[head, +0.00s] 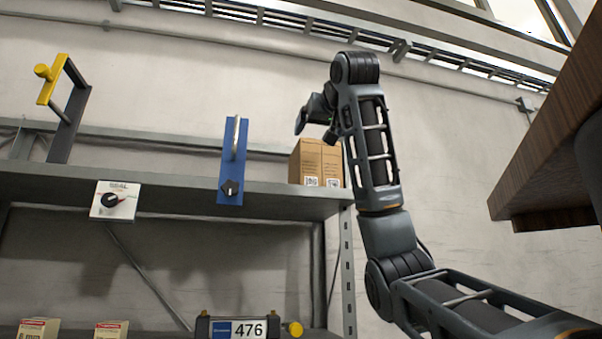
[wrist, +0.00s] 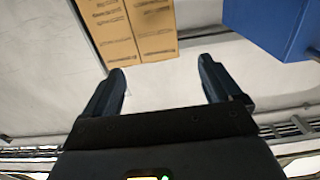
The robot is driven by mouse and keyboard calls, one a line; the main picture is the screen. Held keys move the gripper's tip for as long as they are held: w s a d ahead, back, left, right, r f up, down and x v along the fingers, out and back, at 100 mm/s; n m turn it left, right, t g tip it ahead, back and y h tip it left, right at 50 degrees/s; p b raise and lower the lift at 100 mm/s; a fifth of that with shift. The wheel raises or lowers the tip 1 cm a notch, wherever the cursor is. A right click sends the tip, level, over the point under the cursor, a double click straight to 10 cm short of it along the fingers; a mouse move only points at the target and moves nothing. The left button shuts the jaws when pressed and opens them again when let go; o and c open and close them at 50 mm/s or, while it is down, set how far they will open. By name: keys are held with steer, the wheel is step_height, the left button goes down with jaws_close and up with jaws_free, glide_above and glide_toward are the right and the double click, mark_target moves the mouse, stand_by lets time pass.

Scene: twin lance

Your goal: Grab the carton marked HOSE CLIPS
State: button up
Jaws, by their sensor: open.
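Brown cardboard (head: 316,163) stands at the right end of the upper shelf in the head view, with small white labels low on its front. It also shows at the top of the wrist view (wrist: 103,28), where a dark vertical line divides it; I cannot tell whether this is one carton or two side by side. I cannot read HOSE CLIPS on any carton. My gripper (head: 305,122) is above and slightly left of the cardboard in the head view. In the wrist view my gripper (wrist: 161,75) is open, with nothing between its fingers and the cardboard beyond the fingertips.
The upper shelf (head: 270,203) carries a blue stand (head: 231,170) left of the cardboard; blue also shows in the wrist view (wrist: 270,22). Two small cartons (head: 38,328) (head: 111,329) and a 476 box (head: 238,328) are below. A wooden slab (head: 550,140) hangs right.

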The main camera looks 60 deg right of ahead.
mark_target(311, 144)
steer(key=p+x, duration=0.2)
steer(key=x, duration=0.2)
steer(key=shift+d+f, duration=0.15)
steer(key=shift+d, duration=0.1)
steer(key=shift+w+d+f, duration=0.1)
steer(key=shift+w+d, duration=0.3)
steer(key=shift+w, duration=0.1)
steer(key=shift+c, duration=0.2)
jaws_close()
